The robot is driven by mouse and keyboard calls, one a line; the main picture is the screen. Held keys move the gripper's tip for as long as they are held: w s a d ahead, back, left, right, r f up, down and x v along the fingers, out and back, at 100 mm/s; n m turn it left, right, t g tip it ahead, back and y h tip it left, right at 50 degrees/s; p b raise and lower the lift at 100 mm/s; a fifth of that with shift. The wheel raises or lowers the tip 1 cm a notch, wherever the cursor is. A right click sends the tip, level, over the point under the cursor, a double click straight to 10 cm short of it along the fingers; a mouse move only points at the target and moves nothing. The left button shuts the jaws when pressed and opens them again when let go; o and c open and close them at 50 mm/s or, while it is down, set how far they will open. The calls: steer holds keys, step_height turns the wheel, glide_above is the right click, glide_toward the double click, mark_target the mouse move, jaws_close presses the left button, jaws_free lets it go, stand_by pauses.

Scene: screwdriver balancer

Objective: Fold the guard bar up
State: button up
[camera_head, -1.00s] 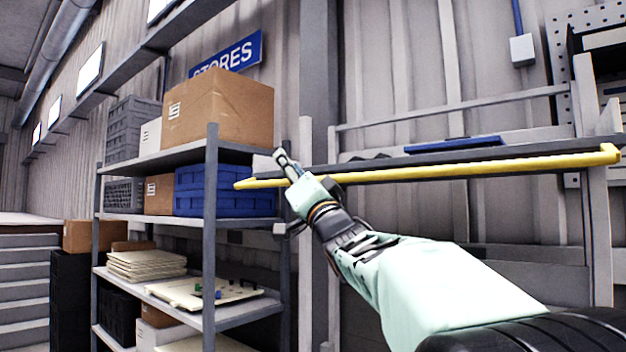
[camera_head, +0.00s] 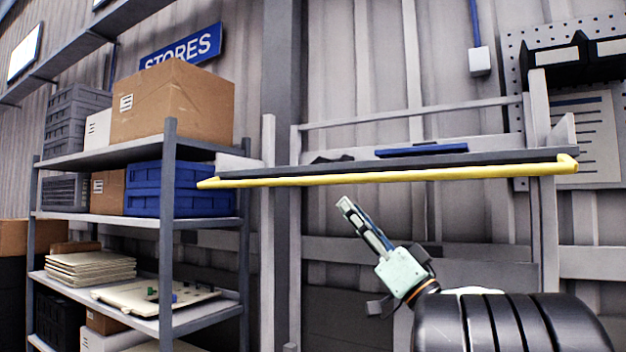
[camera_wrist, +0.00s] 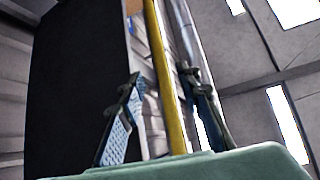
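The yellow guard bar (camera_head: 400,177) runs nearly level along the front edge of a dark grey shelf (camera_head: 330,168), with short bent ends. My gripper (camera_head: 346,204) is below the bar in the head view, pointing up and left, with a visible gap to it in the picture. In the wrist view the two blue-padded fingers of my gripper (camera_wrist: 162,82) are spread apart. The bar (camera_wrist: 166,75) shows lengthwise in the space between them. It appears beyond the fingers, and I see no contact. Nothing is held.
A grey storage rack (camera_head: 168,250) with a cardboard box (camera_head: 180,105) and blue crates (camera_head: 150,188) stands at left. A blue flat object (camera_head: 420,150) lies on the shelf. Upright posts (camera_head: 540,200) flank the shelf. A pegboard with bins (camera_head: 575,60) is at right.

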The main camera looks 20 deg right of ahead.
mark_target(326, 180)
steer(key=p+x, duration=0.2)
steer(key=x, duration=0.8)
steer(key=shift+w+r, duration=0.2)
steer(key=shift+c, duration=0.4)
jaws_close()
